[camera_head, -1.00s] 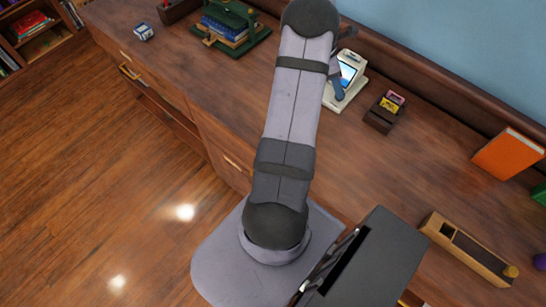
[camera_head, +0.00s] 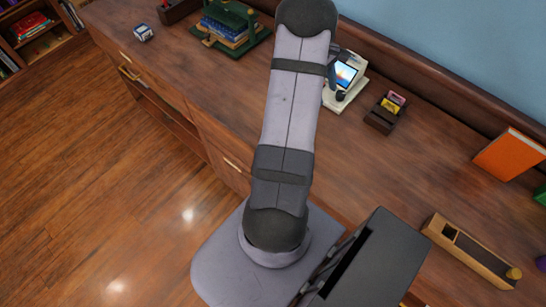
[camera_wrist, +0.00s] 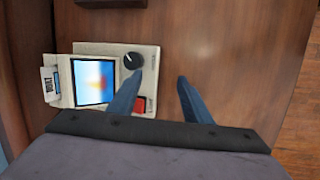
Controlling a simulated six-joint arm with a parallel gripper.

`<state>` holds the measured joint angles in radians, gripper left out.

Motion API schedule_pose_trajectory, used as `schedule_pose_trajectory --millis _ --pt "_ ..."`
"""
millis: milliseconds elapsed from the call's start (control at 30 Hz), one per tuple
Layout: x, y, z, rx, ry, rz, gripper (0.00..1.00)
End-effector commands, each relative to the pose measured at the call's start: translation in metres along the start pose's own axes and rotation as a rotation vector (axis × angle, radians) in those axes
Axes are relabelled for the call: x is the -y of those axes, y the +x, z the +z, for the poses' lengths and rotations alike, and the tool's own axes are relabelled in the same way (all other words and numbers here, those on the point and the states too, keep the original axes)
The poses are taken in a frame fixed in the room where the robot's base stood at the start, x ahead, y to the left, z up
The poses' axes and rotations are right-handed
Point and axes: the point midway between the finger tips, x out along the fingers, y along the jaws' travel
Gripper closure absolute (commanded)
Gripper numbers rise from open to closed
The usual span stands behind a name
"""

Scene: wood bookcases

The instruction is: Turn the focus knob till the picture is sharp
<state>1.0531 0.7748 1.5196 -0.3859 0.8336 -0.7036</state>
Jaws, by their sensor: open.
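The viewer (camera_head: 359,85) is a cream device on the desk, and it also shows in the wrist view (camera_wrist: 88,48). Its lit screen (camera_wrist: 93,80) shows a blurred patch of blue, white, yellow and orange. The round black focus knob (camera_wrist: 133,61) has a pale mark and sits beside the screen; a red button (camera_wrist: 141,104) is partly behind a finger. My gripper (camera_wrist: 157,79) is open and empty. Its left blue finger overlaps the viewer's edge below the knob in the wrist view, and its right finger is over bare desk. Neither finger is around the knob.
A dark card holder (camera_head: 380,120) with coloured cards stands right of the viewer. Farther left are a green book press (camera_head: 228,22) and a small cube (camera_head: 143,32). Desk between is clear.

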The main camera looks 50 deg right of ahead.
Motion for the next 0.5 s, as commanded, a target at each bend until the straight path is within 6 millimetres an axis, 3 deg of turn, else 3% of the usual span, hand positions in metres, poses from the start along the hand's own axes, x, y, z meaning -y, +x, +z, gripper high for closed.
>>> schedule_pose_trajectory --millis 500 --pt "0.086 0.028 0.021 0.051 0.397 -0.172 0.55"
